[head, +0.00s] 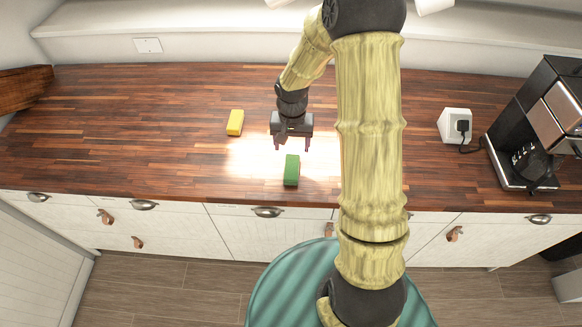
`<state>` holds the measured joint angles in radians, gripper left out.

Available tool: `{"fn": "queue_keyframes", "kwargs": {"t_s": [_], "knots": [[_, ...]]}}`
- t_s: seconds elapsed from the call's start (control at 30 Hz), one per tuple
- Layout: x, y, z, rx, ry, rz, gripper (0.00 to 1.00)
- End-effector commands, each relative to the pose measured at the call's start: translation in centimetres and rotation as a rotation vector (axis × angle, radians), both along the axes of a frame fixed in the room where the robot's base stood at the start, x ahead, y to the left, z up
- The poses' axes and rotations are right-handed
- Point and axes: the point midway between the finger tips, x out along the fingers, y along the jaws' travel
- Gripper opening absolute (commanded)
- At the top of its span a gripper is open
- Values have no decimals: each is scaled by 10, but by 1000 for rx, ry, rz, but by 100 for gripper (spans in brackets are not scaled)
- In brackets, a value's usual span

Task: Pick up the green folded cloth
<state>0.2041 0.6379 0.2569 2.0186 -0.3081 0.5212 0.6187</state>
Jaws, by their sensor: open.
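The green folded cloth (291,171) lies as a small block on the wooden counter, near its front edge. My gripper (292,147) is just behind the cloth in the head view, with its two fingers apart and nothing between them. The fingertips show at or slightly beyond the cloth's far end. I cannot tell from this view how high they are above the counter. The whole top of the cloth is visible.
A yellow block (235,123) lies on the wooden counter (120,130) left of my gripper. A white socket box (455,125) and a coffee machine (540,125) stand at the right. The counter left of the yellow block is clear.

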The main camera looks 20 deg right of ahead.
Motion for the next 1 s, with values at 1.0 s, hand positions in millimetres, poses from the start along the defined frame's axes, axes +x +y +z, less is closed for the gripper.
{"fn": "queue_keyframes", "kwargs": {"t_s": [1.0], "knots": [[-7, 4, -74, 0, 6, 3, 66]]}}
